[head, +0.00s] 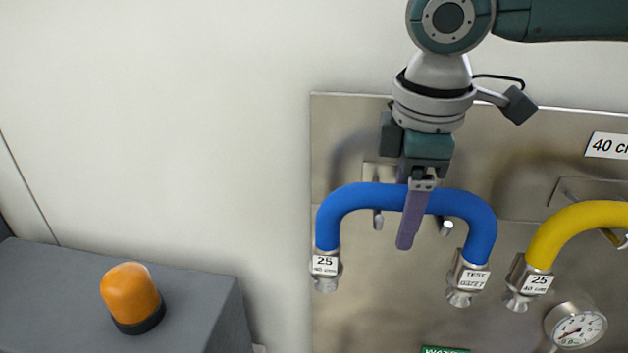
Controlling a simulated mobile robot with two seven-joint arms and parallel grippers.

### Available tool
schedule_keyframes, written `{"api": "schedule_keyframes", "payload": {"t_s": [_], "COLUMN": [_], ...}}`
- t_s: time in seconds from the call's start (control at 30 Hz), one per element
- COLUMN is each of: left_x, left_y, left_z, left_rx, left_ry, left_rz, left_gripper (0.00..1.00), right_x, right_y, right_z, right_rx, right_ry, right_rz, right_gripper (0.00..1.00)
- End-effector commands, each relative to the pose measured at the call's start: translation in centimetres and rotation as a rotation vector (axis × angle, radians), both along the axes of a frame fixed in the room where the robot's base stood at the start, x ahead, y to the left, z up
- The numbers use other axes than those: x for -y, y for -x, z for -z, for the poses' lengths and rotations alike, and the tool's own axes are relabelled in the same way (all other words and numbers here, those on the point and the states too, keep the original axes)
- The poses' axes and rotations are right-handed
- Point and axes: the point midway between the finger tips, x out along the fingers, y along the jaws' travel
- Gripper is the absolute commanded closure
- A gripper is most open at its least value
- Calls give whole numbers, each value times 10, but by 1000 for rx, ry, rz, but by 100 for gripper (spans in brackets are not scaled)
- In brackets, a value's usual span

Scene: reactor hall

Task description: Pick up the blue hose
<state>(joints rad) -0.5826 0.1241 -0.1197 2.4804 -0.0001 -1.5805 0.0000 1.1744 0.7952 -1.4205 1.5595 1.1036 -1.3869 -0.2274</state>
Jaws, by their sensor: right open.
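The blue hose (354,195) hangs as an arch over metal pegs on a steel panel (340,130). Its left end carries a metal fitting with a label reading 25 and 40 cm. Its right end carries a fitting with a TEST label. My right gripper (409,243) comes down from above, and its purple finger crosses in front of the top of the hose, right of centre. The jaws are open. My left gripper is out of view.
A yellow hose (582,216) hangs to the right, with a pressure gauge (576,327) below it. An orange beacon (131,295) stands on a grey box (200,300) at lower left. The pale wall left of the panel is bare.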

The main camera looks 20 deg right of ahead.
Motion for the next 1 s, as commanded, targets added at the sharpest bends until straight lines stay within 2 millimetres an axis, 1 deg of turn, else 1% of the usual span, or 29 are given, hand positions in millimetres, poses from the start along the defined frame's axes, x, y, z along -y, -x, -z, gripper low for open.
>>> {"api": "schedule_keyframes", "payload": {"t_s": [0.03,0.13,0.37,1.0], "left_x": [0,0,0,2], "left_y": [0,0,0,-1], "left_z": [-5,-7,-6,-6], "left_rx": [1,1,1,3], "left_ry": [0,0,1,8], "left_rz": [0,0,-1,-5], "left_gripper": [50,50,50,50], "right_x": [1,1,1,1], "right_y": [-1,-2,-3,-3], "right_z": [4,14,16,16], "right_rx": [-2,-1,1,1], "right_ry": [1,0,0,0], "right_rz": [1,0,-1,0], "right_gripper": [26,26,26,98]}}
